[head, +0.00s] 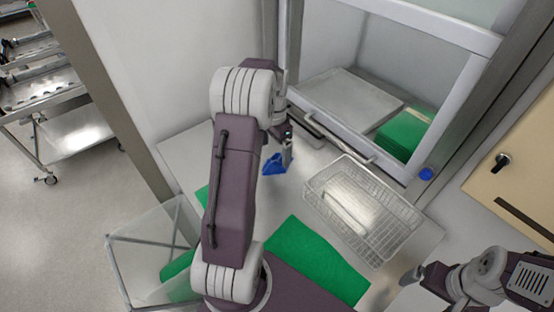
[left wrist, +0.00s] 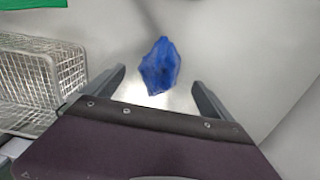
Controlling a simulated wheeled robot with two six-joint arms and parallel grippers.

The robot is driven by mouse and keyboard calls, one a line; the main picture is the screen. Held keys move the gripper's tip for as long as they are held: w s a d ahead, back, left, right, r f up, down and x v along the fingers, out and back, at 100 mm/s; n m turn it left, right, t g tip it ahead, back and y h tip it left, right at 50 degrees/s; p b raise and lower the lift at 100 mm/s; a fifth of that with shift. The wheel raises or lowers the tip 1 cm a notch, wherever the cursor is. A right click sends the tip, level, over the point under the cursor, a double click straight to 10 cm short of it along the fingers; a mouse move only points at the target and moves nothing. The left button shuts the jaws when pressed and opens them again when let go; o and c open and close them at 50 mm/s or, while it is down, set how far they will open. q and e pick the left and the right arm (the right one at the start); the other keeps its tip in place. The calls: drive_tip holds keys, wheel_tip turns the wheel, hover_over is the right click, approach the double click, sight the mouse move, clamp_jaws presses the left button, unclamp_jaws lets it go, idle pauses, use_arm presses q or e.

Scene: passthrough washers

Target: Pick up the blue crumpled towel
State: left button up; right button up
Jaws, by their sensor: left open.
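The blue crumpled towel (head: 274,164) lies on the pale counter in the head view, just beside my left gripper (head: 284,150), which partly covers that spot. In the left wrist view the towel (left wrist: 160,66) lies ahead of my left gripper (left wrist: 158,92), roughly centred between its two spread fingers. The left gripper is open and empty. My right arm's end (head: 425,275) shows at the lower right in the head view; its fingers are too unclear to judge.
A wire basket (head: 378,245) stands on the counter to the right of the towel. Green cloths (head: 318,258) lie in front. Behind, a window frame (head: 345,135) opens onto a metal tray (head: 345,98) and a green stack (head: 405,132). A wall rises close behind the towel.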

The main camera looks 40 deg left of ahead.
sight(277, 158)
use_arm(q)
drive_tip(key=shift+w+f, duration=0.15)
drive_tip(key=shift+f, duration=0.05)
drive_tip(key=f+p, duration=0.1)
drive_tip(key=f, duration=0.1)
drive_tip(key=w+f+p, duration=0.1)
drive_tip(key=f, duration=0.2)
drive_tip(key=shift+d+p, duration=0.15)
drive_tip(key=shift+p, duration=0.2)
drive_tip(key=shift+s+f, duration=0.1)
drive_tip(key=shift+f, duration=0.1)
drive_tip(key=shift+s, duration=0.15)
drive_tip(key=shift+w, duration=0.2)
drive_tip(key=c, duration=1.5)
drive_tip(key=shift+c, duration=0.2)
use_arm(e)
drive_tip(key=shift+w+r, duration=0.25)
drive_tip(key=shift+r, duration=0.4)
drive_tip(key=shift+w+r, duration=0.25)
drive_tip(key=shift+r, duration=0.35)
use_arm(q)
drive_tip(key=shift+r, duration=0.1)
use_arm(e)
drive_tip(key=shift+r, duration=0.1)
